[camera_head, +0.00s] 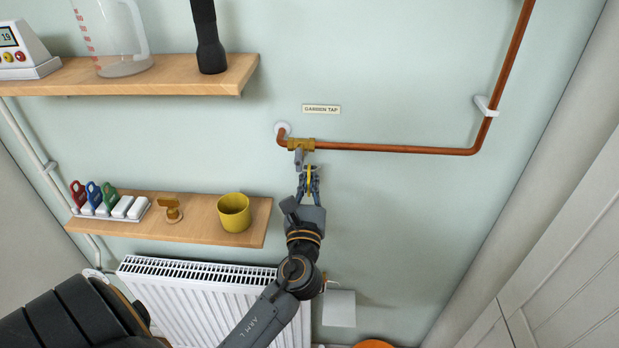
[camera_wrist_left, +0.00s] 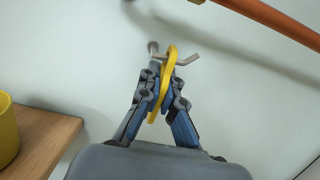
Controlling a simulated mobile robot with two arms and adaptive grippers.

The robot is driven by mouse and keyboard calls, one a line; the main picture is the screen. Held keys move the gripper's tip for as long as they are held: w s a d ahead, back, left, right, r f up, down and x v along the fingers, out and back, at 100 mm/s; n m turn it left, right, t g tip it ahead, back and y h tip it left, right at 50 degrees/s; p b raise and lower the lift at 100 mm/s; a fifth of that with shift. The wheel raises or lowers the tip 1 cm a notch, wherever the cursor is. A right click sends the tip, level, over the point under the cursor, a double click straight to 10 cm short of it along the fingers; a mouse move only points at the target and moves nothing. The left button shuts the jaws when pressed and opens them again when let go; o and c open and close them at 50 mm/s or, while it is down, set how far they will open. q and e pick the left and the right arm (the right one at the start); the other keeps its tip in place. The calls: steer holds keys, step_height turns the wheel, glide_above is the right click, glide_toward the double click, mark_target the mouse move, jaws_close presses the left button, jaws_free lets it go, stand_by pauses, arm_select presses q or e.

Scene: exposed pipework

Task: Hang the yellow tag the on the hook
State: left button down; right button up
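The yellow tag (camera_wrist_left: 163,82) is a thin yellow loop, seen nearly edge-on, between the blue-padded fingers of my left gripper (camera_wrist_left: 162,82). The gripper is shut on it and points at the wall. In the head view, the tag (camera_head: 310,178) and my left gripper (camera_head: 309,178) are just below the brass valve. In the left wrist view, a small metal hook (camera_wrist_left: 188,60) shows at the tag's upper end. The tag's top overlaps it; I cannot tell whether the hook passes through the loop. My right gripper is not in view.
A copper pipe (camera_head: 400,149) with a brass valve (camera_head: 301,144) runs above the gripper, under a "GARDEN TAP" label (camera_head: 321,109). To the left, a shelf (camera_head: 190,229) bears a yellow pot (camera_head: 234,212) and a rack with red, blue and green tags. A radiator (camera_head: 205,300) is below.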

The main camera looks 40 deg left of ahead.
arm_select(q)
steer(key=c, duration=1.4)
jaws_free()
steer(key=shift+c, duration=0.2)
steer(key=shift+s+d+f, duration=0.1)
steer(key=shift+s+d+f, duration=0.1)
steer(key=shift+s+d, duration=0.05)
steer(key=shift+s, duration=0.1)
steer(key=v, duration=1.1)
